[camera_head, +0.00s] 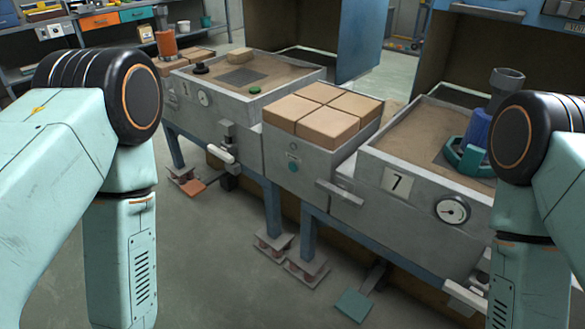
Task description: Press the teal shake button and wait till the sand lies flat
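The left sand bin (217,104) also holds sand (290,75) with a dark rectangular patch. My arms hang at the left and right edges, apart from the button. Both grippers are out of frame.
Several tan blocks (325,108) top the middle cabinet. Handles jut from the bin fronts. The floor (215,260) before the left bench is open.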

